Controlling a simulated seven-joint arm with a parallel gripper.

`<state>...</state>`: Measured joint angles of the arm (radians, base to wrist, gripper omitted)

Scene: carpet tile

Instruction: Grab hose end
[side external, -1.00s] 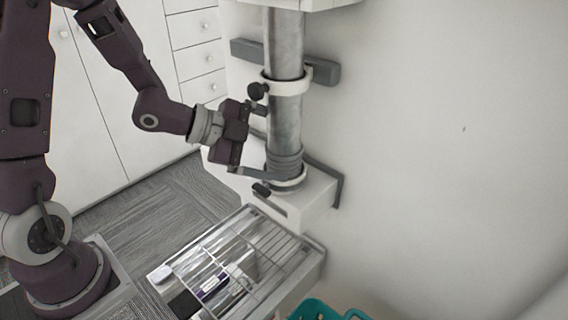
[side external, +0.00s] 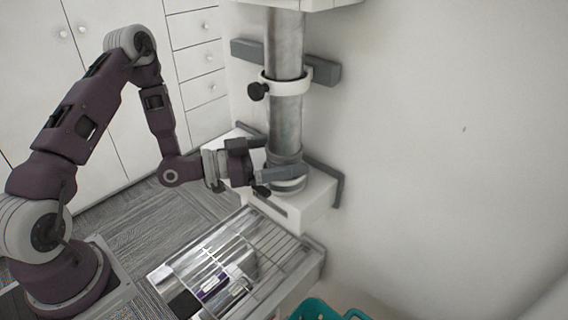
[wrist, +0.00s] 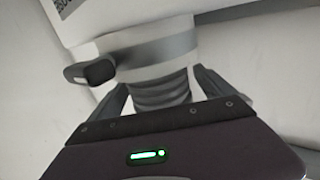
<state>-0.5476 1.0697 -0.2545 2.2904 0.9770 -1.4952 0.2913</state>
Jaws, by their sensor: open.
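The grey hose (side external: 286,115) stands upright against the wall in the side view. Its ribbed lower end (side external: 285,157) meets a white collar with a black knob on a white box. In the wrist view the ribbed end (wrist: 160,92) sits between my two dark fingers, below the white-grey collar (wrist: 150,50) and its black knob (wrist: 92,72). My gripper (side external: 285,168) is open, with one finger on each side of the hose end. Gaps seem to show beside the hose, but finger contact cannot be told. The hose further down is hidden by my gripper body in the wrist view.
The white box (side external: 312,205) is fixed to the wall under the hose. An upper white clamp (side external: 285,84) with a black knob holds the hose. A wire rack tray (side external: 250,262) lies below, with a teal basket (side external: 318,309) at its right. White cabinets stand behind.

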